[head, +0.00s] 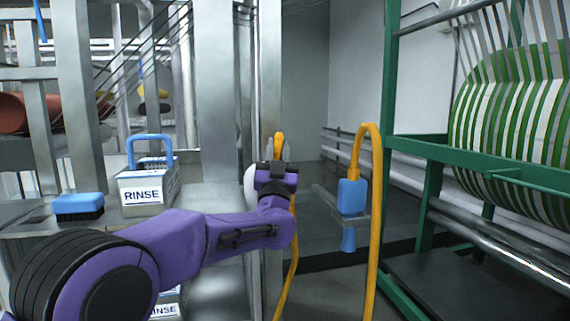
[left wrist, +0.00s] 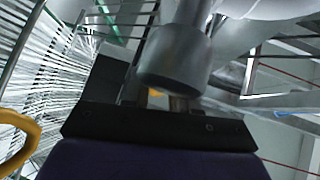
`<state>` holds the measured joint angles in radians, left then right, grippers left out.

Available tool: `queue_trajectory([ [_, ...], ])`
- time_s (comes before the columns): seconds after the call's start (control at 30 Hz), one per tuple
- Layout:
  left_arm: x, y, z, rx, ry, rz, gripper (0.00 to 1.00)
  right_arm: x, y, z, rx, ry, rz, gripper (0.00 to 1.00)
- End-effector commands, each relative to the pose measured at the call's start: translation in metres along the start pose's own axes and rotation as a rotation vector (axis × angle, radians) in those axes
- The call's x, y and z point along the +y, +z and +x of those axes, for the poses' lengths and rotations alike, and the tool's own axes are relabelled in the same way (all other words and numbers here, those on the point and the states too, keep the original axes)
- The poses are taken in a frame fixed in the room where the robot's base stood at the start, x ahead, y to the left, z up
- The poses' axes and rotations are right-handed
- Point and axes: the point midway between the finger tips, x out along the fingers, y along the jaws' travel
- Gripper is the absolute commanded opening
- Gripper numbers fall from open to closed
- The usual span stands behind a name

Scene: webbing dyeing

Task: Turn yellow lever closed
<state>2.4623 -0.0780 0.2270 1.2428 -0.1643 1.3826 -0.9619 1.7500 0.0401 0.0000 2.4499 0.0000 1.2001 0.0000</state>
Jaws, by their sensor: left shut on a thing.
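My left gripper (head: 277,170) reaches in from the left at the grey post in the middle of the head view. It is shut on a small yellow piece, which I take as the yellow lever (left wrist: 156,93), in the left wrist view. Most of the lever is hidden by the jaws and by a grey cylindrical fitting (left wrist: 175,65) close in front of them. How far the lever is turned cannot be told. A yellow-orange piece (head: 279,143) shows just above the gripper in the head view; it may be hose. My right gripper is in neither view.
A yellow hose (head: 372,220) with a blue nozzle (head: 351,197) hangs right of the gripper. A green frame (head: 390,150) with a striped webbing drum (head: 520,115) stands at right. A RINSE container (head: 143,196) and a blue brush (head: 78,204) sit on the left ledge.

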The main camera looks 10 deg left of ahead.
Motion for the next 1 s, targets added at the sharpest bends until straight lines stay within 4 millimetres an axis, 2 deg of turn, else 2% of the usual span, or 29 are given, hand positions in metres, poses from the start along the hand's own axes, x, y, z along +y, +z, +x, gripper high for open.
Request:
queue_trajectory([
  [0.2, -0.0029, 0.0031, -0.0035, 0.012, -0.059, -0.063, 0.0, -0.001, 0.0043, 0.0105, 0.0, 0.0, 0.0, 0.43],
  [0.83, -0.0064, 0.0029, -0.0041, 0.018, -0.088, -0.091, 0.0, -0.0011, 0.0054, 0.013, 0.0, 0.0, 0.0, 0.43],
  [0.87, -0.0065, 0.0029, -0.0041, 0.018, -0.088, -0.091, 0.37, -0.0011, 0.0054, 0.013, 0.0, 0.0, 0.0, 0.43],
  [0.9, -0.0066, 0.0028, -0.004, 0.018, -0.088, -0.091, 0.47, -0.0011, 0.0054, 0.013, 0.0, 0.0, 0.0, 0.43],
  [1.0, -0.007, 0.002, -0.0035, 0.02, -0.089, -0.091, 0.47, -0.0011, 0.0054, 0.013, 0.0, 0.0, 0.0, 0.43],
])
